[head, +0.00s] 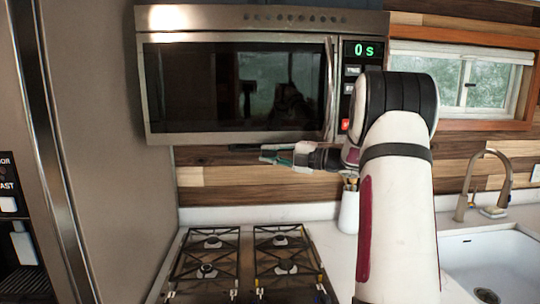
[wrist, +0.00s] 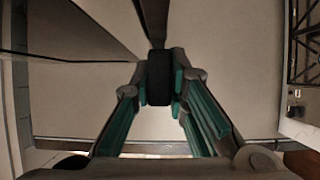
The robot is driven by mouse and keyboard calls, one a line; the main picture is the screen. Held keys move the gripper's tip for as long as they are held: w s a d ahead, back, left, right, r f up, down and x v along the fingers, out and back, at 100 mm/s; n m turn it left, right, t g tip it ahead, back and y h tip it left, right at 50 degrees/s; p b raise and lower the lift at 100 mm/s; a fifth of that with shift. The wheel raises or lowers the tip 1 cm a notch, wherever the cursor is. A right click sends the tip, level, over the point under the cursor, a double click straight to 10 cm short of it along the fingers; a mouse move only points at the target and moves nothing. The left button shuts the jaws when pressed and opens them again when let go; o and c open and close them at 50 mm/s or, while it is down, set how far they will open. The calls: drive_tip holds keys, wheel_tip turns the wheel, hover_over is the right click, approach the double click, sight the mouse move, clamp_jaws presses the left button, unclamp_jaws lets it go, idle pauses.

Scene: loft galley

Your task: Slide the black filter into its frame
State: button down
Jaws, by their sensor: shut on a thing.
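The black filter shows in the head view as a thin dark strip (head: 243,147) just under the microwave's lower edge. In the wrist view its dark end (wrist: 158,78) sits between the teal finger pads. My gripper (head: 268,154) points left below the microwave and is shut on the filter; its fingertips (wrist: 160,88) also show in the wrist view. A dark bar (wrist: 152,20) runs on beyond the fingertips; I cannot tell whether it is part of the filter. I cannot make out the frame in either view. The microwave's underside is hidden in the head view.
The microwave (head: 236,140) hangs just above my gripper. A gas stove (head: 240,262) lies below, with open air between. A tall grey panel (head: 110,150) closes off the left. A white utensil holder (head: 348,212) stands on the counter beside my arm; a sink (head: 490,262) is at right.

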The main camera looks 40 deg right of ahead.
drive_tip(key=shift+w+d+b, duration=0.3)
drive_tip(key=shift+w+d, duration=0.2)
drive_tip(key=shift+w, duration=0.15)
drive_tip(key=shift+w+d+b, duration=0.25)
drive_tip(key=shift+w+d, duration=0.2)
drive_tip(key=shift+w, duration=0.2)
drive_tip(key=shift+s+a, duration=0.15)
drive_tip(key=shift+s, duration=0.05)
drive_tip(key=shift+s+a+p, duration=0.75)
drive_tip(key=shift+s+p, duration=0.3)
drive_tip(key=shift+s+a+p, duration=0.75)
drive_tip(key=shift+s+p, duration=0.25)
drive_tip(key=shift+p, duration=0.05)
drive_tip(key=s+a, duration=0.6)
drive_tip(key=s, duration=0.2)
drive_tip(key=shift+s+a, duration=0.35)
idle(1.8)
idle(1.5)
